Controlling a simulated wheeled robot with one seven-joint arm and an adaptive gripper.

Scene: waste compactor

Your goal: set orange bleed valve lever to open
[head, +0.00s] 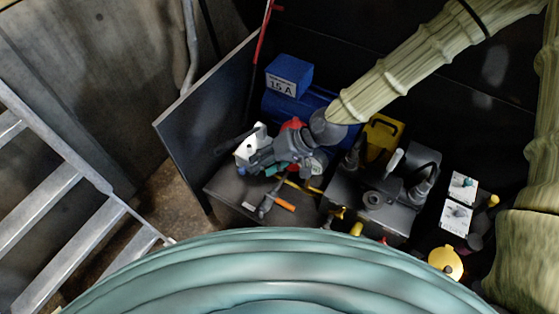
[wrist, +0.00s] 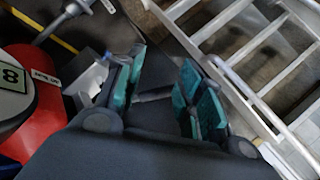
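An orange lever handle (head: 284,204) shows in the head view on the dark bench, beside grey valve-like fittings. I take it for the bleed valve lever; its exact setting is too small to tell. I cannot make it out in the wrist view. My gripper (head: 252,163) is above the bench, up and to the left of the orange handle and apart from it. In the wrist view my gripper (wrist: 165,82) has its two teal-padded fingers spread apart. A grey bar shows between them; I cannot tell that it is held.
A blue unit (head: 290,75) marked 15 A stands behind. A red cylinder (wrist: 42,115) is close beside my gripper. A dark upright panel (head: 205,115) borders the bench at left. A metal ladder (head: 75,165) stands farther left. Yellow and grey fittings crowd the right.

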